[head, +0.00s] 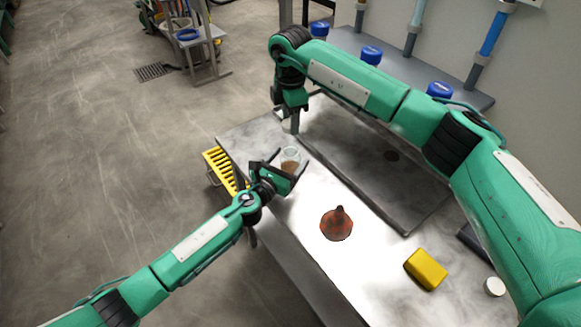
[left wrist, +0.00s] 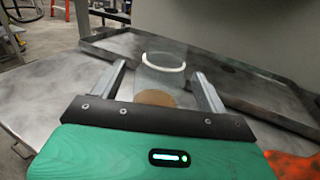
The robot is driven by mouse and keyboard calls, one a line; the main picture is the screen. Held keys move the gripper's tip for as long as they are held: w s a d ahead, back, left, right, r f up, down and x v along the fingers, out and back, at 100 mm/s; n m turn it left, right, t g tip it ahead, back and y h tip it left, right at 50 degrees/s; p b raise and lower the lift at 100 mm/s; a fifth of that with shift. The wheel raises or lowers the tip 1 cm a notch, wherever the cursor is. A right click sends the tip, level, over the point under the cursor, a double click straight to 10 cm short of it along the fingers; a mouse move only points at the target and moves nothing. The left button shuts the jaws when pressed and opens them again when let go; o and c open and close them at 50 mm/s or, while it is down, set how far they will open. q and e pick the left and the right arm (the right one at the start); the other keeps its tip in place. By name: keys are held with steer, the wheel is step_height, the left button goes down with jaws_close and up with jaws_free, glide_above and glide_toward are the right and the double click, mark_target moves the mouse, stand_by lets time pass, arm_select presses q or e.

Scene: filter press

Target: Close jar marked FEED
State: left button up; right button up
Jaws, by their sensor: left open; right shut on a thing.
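A clear glass jar (head: 290,154) with brown contents stands on the metal bench. In the left wrist view, the jar (left wrist: 158,82) shows a pale rim and no lid on it; no marking is readable. My left gripper (head: 288,161) is open, with one finger on each side of the jar; its fingers (left wrist: 160,74) also flank the jar in the left wrist view. Contact cannot be told. My right gripper (head: 293,118) points down above the bench, behind the jar in the head view. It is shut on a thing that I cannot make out.
A reddish-brown cone (head: 336,225), a yellow block (head: 426,269) and a white round thing (head: 494,287) are on the bench (head: 377,287). A shallow metal tray (head: 405,213) lies behind. Blue-lidded containers (head: 371,54) stand on the rear shelf. A yellow rack (head: 220,170) is at the bench's left edge.

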arm_select(q)
steer(key=shift+x, duration=1.4)
steer(key=c, duration=1.5)
arm_select(e)
steer(key=shift+f, duration=2.45)
steer(key=shift+f, duration=0.1)
steer(key=shift+f, duration=0.75)
steer(key=shift+f, duration=0.6)
